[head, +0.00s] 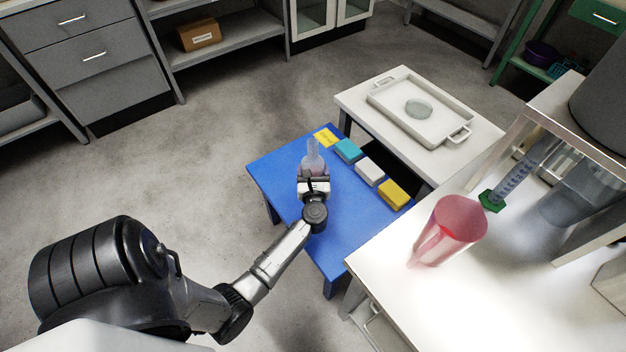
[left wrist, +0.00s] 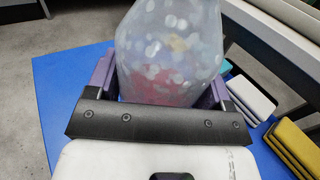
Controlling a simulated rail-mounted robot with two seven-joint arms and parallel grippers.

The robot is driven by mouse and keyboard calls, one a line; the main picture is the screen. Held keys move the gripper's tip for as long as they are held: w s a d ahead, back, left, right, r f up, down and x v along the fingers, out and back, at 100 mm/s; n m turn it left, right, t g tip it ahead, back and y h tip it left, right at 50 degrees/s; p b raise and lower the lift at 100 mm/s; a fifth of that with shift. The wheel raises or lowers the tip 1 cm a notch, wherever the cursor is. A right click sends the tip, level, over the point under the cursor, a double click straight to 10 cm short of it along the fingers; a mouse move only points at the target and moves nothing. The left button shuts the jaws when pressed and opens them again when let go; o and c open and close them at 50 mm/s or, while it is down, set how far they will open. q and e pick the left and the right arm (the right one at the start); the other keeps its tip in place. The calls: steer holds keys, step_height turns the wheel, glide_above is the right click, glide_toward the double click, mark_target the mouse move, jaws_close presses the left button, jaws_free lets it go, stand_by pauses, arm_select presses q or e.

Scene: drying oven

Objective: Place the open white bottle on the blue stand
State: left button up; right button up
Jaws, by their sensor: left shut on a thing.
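A translucent whitish bottle (head: 313,160) with a narrow neck and a pinkish lower part is upright over the blue stand (head: 345,236), a low blue table. My left gripper (head: 313,178) is shut on the bottle. In the left wrist view the speckled bottle body (left wrist: 170,50) sits between the purple fingers of the left gripper (left wrist: 162,88). The gripper hides the bottle's base, so I cannot tell whether it touches the blue top. My right gripper is not in view.
A white tray (head: 380,98) is on the table beyond. A red jug (head: 452,232) stands on the right bench. The stand's front is clear.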

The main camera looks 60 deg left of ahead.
arm_select(q)
steer(key=shift+f+b, duration=1.3)
steer(key=shift+f, duration=0.6)
steer(key=shift+f, duration=0.2)
steer(key=o, duration=1.1)
steer(key=shift+r, duration=0.15)
steer(key=shift+d+r, duration=0.1)
steer(key=shift+d, duration=0.05)
steer(key=p+v, duration=0.2)
steer(key=v, duration=0.8)
steer(key=shift+p, duration=0.35)
steer(key=shift+v, duration=0.9)
